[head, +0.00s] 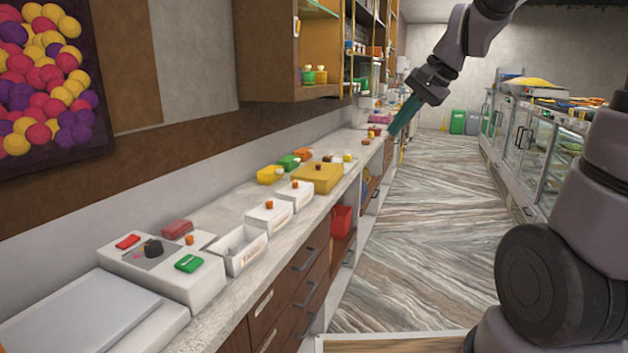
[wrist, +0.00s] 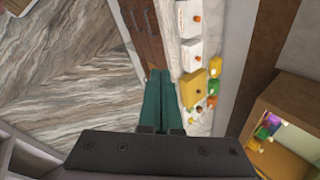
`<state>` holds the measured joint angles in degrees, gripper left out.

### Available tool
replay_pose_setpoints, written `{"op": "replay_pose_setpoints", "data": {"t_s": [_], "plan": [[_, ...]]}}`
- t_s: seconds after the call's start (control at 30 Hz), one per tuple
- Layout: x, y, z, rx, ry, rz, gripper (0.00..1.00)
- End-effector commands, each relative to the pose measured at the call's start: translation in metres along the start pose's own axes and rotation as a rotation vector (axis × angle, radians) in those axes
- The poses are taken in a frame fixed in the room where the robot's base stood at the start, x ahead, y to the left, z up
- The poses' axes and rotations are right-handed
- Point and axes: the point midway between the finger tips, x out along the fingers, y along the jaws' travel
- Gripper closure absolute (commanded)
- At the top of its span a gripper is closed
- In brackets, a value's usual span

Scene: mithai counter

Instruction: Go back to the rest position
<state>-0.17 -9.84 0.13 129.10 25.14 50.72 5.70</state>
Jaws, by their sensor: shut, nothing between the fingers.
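My gripper (head: 392,131) has long teal fingers and hangs from my arm in the upper middle of the head view. The fingers point down and to the left, near the front edge of the counter (head: 228,299). In the wrist view my gripper (wrist: 161,72) shows its two teal fingers side by side, closed together with nothing between them. Beneath them lie the counter edge and the patterned floor.
White boxes (head: 269,216) and a yellow box (head: 316,178) line the counter. A control box (head: 165,266) stands at its near end. A wooden wall cabinet (head: 288,50) hangs above. Glass display cases (head: 517,140) stand right. The floor (head: 430,240) between is clear.

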Motion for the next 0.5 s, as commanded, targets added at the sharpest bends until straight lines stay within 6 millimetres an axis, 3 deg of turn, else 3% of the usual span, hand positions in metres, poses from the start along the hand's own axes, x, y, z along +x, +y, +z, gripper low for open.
{"op": "replay_pose_setpoints", "data": {"t_s": [0.03, 0.2, 0.33, 0.5], "plan": [[-0.019, 0.007, 0.011, -0.058, 0.034, 0.0, 1.0], [-0.068, 0.042, 0.04, -0.247, 0.145, 0.034, 1.0], [-0.094, 0.07, 0.058, -0.366, 0.227, 0.065, 1.0], [-0.112, 0.094, 0.071, -0.463, 0.298, 0.097, 1.0]]}}
